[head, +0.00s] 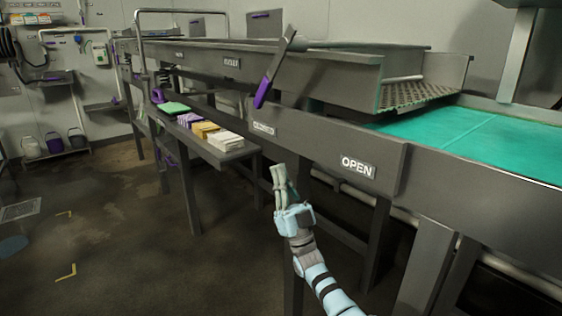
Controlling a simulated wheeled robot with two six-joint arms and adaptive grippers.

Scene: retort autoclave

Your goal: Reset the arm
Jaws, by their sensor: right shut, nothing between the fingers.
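My right gripper (281,179) is in the middle of the head view, at the end of my pale blue arm, which comes in from the bottom. Its fingers point up and are shut with nothing between them. It shows in front of the grey machine's side, below and left of the label reading OPEN (358,167). A lever with a purple handle (264,92) stands tilted at the machine's side, above the gripper and apart from it. My left gripper is not in view.
A grey side shelf (235,152) holds a green item (174,108), yellow packs (205,130) and white packs (226,140). A teal conveyor belt (480,135) runs at the right. Buckets (54,143) stand by the far wall. The floor (120,240) at the left is mostly clear.

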